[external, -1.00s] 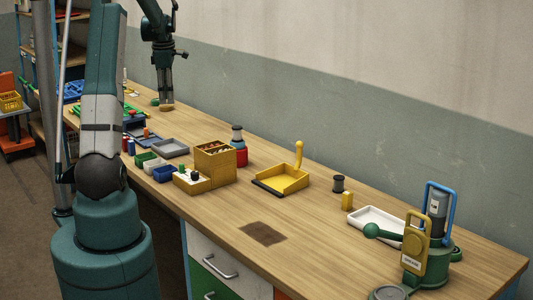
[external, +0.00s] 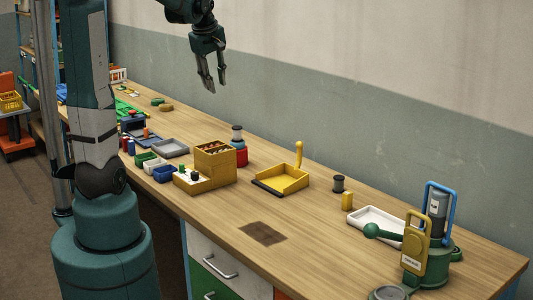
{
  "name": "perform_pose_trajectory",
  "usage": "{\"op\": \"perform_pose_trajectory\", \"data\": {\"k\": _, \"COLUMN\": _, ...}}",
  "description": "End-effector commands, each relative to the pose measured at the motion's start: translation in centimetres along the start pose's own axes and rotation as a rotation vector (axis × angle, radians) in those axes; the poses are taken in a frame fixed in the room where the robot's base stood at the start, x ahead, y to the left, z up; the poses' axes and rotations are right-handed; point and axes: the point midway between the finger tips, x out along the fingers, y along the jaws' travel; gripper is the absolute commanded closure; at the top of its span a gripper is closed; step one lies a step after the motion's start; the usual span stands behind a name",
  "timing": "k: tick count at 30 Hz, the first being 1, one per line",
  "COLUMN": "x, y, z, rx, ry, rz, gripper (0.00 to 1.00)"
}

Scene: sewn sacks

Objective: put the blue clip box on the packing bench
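A small blue open box (external: 165,174) stands on the wooden packing bench (external: 330,225), beside a white box and left of the yellow-brown organizer; I take it to be the blue clip box. My gripper (external: 214,86) is raised high above the back part of the bench, fingers pointing down. Its two fingers are apart with nothing between them. It is well above and to the right of the blue box, touching nothing.
A yellow-brown organizer (external: 214,163), grey tray (external: 170,147), green box (external: 146,158) and white box (external: 153,166) crowd around the blue box. A yellow dustpan (external: 282,179) lies to the right. The bench's front middle is mostly clear.

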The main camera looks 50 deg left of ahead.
Motion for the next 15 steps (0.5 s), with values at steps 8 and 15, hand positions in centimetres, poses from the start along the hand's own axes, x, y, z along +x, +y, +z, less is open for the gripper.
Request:
{"op": "perform_pose_trajectory", "data": {"k": 8, "x": -3.0, "y": -1.1, "z": 7.9, "rx": 0.275, "ry": 0.007, "rz": 0.064, "gripper": 0.75}}
{"op": "perform_pose_trajectory", "data": {"k": 15, "x": -5.0, "y": -2.8, "z": 13.9, "rx": 0.509, "ry": 0.02, "rz": 0.121, "gripper": 0.75}}
